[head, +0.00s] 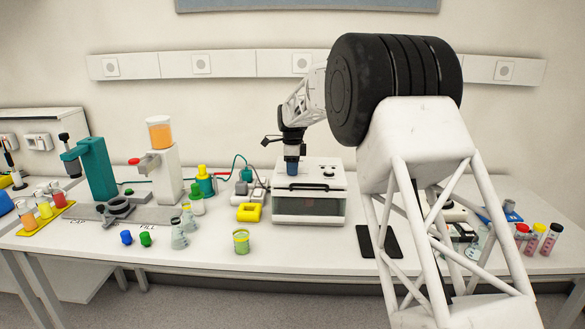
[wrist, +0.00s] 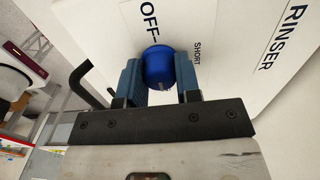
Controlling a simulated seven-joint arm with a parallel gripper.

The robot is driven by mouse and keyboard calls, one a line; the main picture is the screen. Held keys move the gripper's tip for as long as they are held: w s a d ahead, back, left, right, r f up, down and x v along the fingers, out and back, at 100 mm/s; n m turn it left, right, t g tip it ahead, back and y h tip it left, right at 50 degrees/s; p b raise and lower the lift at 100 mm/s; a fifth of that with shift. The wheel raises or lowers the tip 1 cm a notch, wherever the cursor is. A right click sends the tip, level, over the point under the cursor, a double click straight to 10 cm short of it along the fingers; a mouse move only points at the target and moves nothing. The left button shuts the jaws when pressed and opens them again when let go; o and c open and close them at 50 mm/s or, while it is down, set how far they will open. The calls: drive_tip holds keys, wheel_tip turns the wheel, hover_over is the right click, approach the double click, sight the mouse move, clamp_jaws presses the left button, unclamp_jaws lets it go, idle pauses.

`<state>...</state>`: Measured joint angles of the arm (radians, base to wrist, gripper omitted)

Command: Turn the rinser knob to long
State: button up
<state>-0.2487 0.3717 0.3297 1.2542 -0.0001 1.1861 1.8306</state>
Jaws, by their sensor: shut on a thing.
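The blue rinser knob (wrist: 158,66) is round and sits on a white panel (wrist: 225,75) in the wrist view. The panel reads OFF, SHORT and RINSER; no LONG label is visible. A small pale mark shows on the knob's edge toward my gripper body. My gripper (wrist: 160,75) has its two blue fingers shut on the knob, one on each side. In the head view my gripper (head: 292,167) points down at the top of the white rinser box (head: 335,181), which has a dark window in front. The knob cannot be told apart from the fingers there.
Left of the rinser are a yellow block (head: 249,212), a green-labelled jar (head: 241,242) and several bottles. A black flat pad (head: 378,241) lies to its right. A thin black bent bar (wrist: 92,85) shows beside my left finger.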

idle(0.3)
drive_tip(key=o, duration=0.9)
drive_tip(key=shift+o, duration=0.2)
drive_tip(key=shift+r, duration=0.15)
drive_tip(key=shift+r, duration=3.8)
